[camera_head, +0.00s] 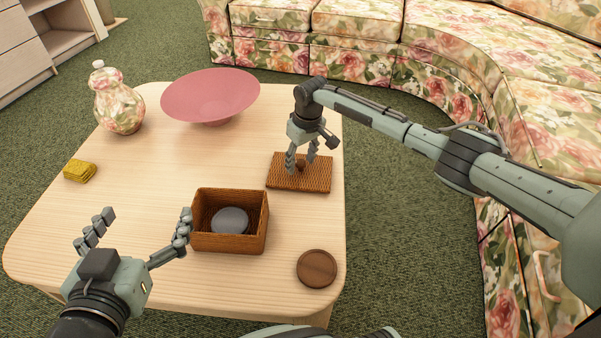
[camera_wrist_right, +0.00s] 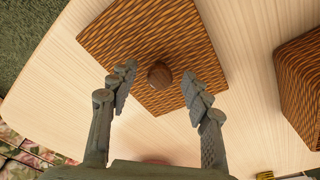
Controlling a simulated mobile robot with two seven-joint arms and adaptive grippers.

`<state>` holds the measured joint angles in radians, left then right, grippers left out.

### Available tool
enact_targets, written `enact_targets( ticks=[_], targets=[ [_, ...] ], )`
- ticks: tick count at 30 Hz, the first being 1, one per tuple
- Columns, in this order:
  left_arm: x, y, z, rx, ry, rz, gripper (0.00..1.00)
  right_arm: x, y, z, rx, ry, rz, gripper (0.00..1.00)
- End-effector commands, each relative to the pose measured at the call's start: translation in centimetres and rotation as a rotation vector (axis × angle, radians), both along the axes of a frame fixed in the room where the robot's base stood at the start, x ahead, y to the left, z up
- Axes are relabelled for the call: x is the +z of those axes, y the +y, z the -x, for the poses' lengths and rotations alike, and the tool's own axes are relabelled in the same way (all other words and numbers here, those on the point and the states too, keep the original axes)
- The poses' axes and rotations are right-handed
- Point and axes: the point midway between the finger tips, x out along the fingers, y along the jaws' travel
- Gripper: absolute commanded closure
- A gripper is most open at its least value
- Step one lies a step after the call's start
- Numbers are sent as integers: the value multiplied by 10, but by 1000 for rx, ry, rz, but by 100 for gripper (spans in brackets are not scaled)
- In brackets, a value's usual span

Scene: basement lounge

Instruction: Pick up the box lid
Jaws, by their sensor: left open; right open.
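The box lid (camera_head: 318,181) is a flat brown woven panel with a round wooden knob (camera_wrist_right: 159,75), lying on the table right of and behind the open box. My right gripper (camera_head: 302,163) is directly over the lid, its open fingers on either side of the knob. In the right wrist view the lid (camera_wrist_right: 115,45) fills the upper middle, and the knob shows between the fingertips, not gripped. The woven box (camera_head: 230,244) stands open with a grey round object (camera_head: 230,221) inside. My left gripper (camera_head: 138,232) is open and empty, left of the box.
A pink bowl (camera_head: 211,94) and a floral jar (camera_head: 118,104) stand at the table's back. A yellow stack (camera_head: 80,171) lies at the left. A round brown coaster (camera_head: 317,268) lies near the front right. A floral sofa (camera_head: 375,61) runs behind and right of the wooden table (camera_head: 150,190).

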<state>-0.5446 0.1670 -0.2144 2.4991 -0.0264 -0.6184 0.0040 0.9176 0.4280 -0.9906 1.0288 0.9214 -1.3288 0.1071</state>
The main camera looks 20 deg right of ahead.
Motion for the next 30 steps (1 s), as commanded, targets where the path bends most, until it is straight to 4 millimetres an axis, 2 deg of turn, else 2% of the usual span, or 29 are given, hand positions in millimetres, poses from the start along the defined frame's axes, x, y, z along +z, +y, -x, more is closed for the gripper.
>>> enact_targets(
  ticks=[5, 17, 30],
  targets=[
    [0, 0, 0, 0, -1, 0, 4, 0, 0, 0, 0, -1, 0, 51],
    [0, 0, 0, 0, 1, 0, 4, 1, 0, 0, 0, -1, 0, 100],
    [-1, 0, 1, 1, 9, -3, 4, 4, 0, -1, 0, -2, -1, 100]
  ],
)
